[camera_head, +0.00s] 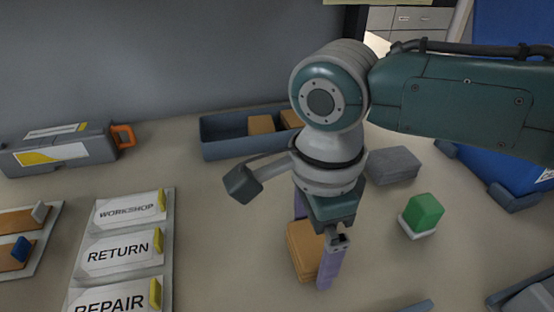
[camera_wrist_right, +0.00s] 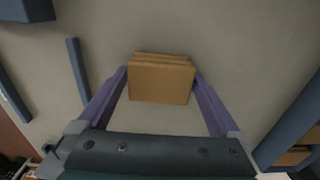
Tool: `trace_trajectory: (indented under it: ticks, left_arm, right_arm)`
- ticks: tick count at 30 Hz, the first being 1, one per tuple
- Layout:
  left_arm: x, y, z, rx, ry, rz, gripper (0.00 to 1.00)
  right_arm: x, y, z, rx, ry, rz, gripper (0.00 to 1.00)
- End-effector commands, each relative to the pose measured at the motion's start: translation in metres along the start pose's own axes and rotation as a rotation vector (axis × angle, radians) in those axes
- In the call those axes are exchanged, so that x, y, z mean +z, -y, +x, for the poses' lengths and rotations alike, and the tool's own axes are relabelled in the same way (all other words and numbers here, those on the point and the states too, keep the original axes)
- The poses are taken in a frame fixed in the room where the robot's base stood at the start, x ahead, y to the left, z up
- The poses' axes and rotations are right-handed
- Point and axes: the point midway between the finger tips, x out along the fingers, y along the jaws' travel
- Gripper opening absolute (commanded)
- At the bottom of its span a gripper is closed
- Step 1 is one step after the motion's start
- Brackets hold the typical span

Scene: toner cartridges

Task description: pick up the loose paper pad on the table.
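The loose paper pad (camera_head: 303,252) is a tan, layered block lying on the table, partly hidden behind my right gripper in the head view. In the right wrist view the pad (camera_wrist_right: 161,82) lies between the two purple fingers. My right gripper (camera_head: 314,250) points down over the pad and is open, with one finger on each side. In the right wrist view the fingers of the gripper (camera_wrist_right: 160,75) are close to the pad's sides; I cannot tell whether they touch it. My left gripper is not in view.
A blue tray (camera_head: 222,148) with tan blocks stands behind. A green block on a white base (camera_head: 423,213) and a grey block (camera_head: 393,165) are to the right. Labelled trays (camera_head: 126,246) and a grey case (camera_head: 62,148) are left.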

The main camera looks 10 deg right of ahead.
Motion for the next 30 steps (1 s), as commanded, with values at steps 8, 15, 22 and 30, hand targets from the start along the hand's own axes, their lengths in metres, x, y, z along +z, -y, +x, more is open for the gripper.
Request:
trace_trajectory:
  ticks: [8,15,22,30]
  left_arm:
    - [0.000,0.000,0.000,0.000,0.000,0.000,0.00]
    - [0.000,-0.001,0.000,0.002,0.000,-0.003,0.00]
    - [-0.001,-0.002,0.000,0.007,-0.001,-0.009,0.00]
    - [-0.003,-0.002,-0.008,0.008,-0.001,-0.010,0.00]
  right_arm:
    - [0.000,0.000,0.000,0.000,0.000,0.000,0.70]
    - [0.000,0.000,0.000,0.000,0.000,0.000,0.43]
    - [0.000,0.000,-0.001,0.000,0.000,0.000,0.37]
    - [0.000,0.000,-0.018,-0.001,0.001,0.000,0.37]
